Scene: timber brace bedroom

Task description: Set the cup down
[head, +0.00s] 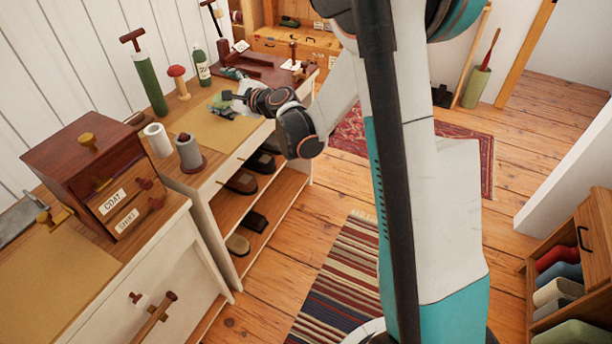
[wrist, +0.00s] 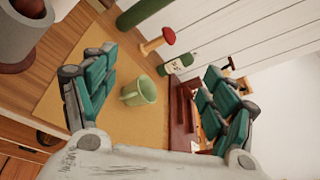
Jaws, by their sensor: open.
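A pale green cup (wrist: 140,91) is over the tan mat (wrist: 100,103) in the wrist view, between the spread fingers of my gripper (wrist: 160,82). It seems to stand on the mat, but its contact with it is hard to tell. My gripper is open, with a clear gap between the cup and each teal-padded finger. In the head view my gripper (head: 229,104) is low over the far end of the mat (head: 207,128) on the desk. There the cup is largely lost among the fingers.
A dark green cylinder (head: 150,86), a red-topped mushroom shape (head: 178,81) and a green bottle (head: 202,68) stand along the wall. A white roll (head: 158,139) and a grey spool (head: 189,154) are nearer. A dark red tray (head: 262,70) lies beyond the mat.

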